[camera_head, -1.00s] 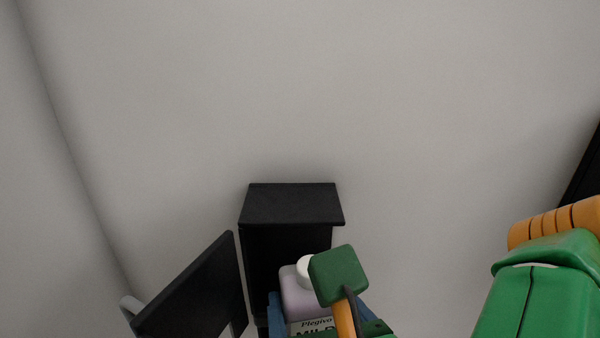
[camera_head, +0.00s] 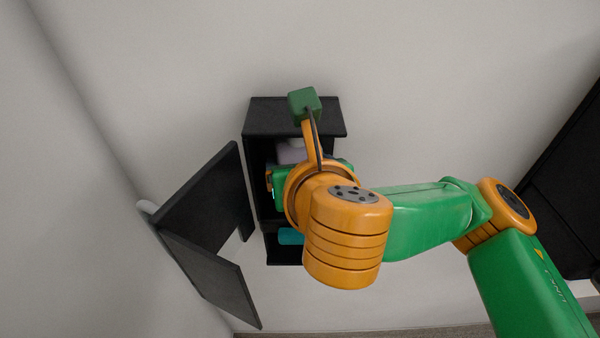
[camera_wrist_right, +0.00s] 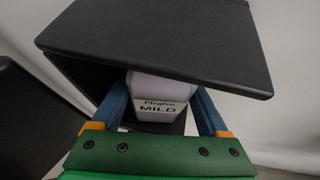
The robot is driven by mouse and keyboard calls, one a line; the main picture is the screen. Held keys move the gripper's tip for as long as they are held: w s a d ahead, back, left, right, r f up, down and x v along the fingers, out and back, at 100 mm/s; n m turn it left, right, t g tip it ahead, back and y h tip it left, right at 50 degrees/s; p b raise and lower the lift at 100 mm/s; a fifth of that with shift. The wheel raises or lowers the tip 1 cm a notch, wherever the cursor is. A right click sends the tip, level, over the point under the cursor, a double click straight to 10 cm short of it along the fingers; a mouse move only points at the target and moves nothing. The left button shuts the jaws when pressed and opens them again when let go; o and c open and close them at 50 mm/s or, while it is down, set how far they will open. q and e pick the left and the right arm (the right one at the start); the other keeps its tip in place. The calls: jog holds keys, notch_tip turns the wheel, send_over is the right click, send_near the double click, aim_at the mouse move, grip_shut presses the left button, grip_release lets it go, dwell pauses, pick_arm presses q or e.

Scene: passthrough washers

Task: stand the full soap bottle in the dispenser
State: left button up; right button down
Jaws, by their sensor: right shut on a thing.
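The black dispenser (camera_head: 293,118) is fixed to the wall, with its front door (camera_head: 198,202) swung open to the left. The pale lilac soap bottle (camera_head: 290,152) shows as a small patch under the dispenser's top, mostly hidden by my arm. In the right wrist view the bottle (camera_wrist_right: 158,88) is upright, its label reading "MILD", with its upper end hidden behind the dispenser's top (camera_wrist_right: 160,45). My right gripper (camera_wrist_right: 160,104) is shut on the bottle, its blue fingers on either side. Whether the bottle's base touches anything is hidden. My left gripper is not in view.
A teal patch (camera_head: 290,236) shows in the lower part of the dispenser. The open door stands close on the left. A large dark panel (camera_head: 560,180) is at the right edge. The wall around the dispenser is bare.

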jog(key=shift+w+f, duration=0.1)
jog(key=shift+f, duration=0.1)
grip_release()
jog(key=shift+s+r, duration=0.35)
jog(key=shift+s, duration=0.15)
jog(key=b+v, duration=0.2)
jog(key=v, duration=0.4)
